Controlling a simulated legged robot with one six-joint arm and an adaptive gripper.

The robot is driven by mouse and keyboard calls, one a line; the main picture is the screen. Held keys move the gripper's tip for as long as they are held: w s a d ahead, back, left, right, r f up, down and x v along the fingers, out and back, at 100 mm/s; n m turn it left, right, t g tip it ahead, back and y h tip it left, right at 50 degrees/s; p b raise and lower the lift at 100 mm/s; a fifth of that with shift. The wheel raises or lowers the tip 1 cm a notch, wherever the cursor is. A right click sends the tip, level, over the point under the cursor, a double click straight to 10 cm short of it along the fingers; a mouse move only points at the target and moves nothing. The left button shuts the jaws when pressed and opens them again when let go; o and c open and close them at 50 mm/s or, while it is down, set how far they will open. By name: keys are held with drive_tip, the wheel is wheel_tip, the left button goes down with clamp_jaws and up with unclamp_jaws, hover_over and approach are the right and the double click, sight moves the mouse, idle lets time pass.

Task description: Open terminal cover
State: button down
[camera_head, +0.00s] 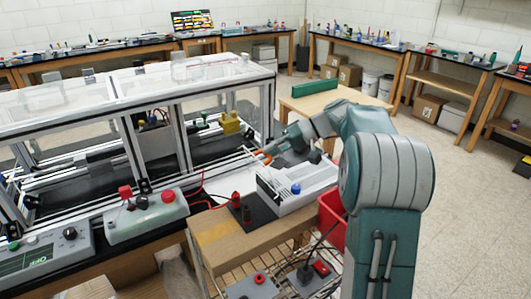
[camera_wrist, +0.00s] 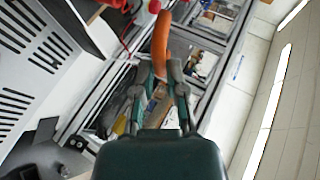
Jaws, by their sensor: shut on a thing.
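My gripper (camera_wrist: 160,75) is shut on the lower end of a long orange object (camera_wrist: 161,42) that sticks out ahead of the fingertips. In the head view a small orange end (camera_head: 264,157) shows in front of my gripper (camera_head: 274,150), above the grey vented box (camera_head: 303,190). The vented box also fills the left of the wrist view (camera_wrist: 30,50), beside my gripper and apart from it. A blue knob (camera_head: 295,189) sits on the box. I cannot tell which part is the terminal cover.
The framed machine with clear panels (camera_head: 130,85) stands on the left. Red wires (camera_head: 208,200) run near a red plug (camera_head: 236,200) by the box. A red bin (camera_head: 331,215) is behind my arm. A wooden table (camera_head: 320,102) with a green block (camera_head: 314,87) stands beyond.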

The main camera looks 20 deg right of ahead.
drive_tip(key=shift+d+f, duration=0.3)
drive_tip(key=shift+d, duration=0.3)
drive_tip(key=shift+f, duration=0.1)
drive_tip(key=c, duration=0.7)
unclamp_jaws()
drive_tip(key=shift+w, duration=0.1)
drive_tip(key=shift+d+r, duration=0.1)
drive_tip(key=shift+r, duration=0.1)
drive_tip(key=v, duration=1.1)
drive_tip(key=shift+d+r, duration=0.2)
drive_tip(key=shift+d, duration=0.15)
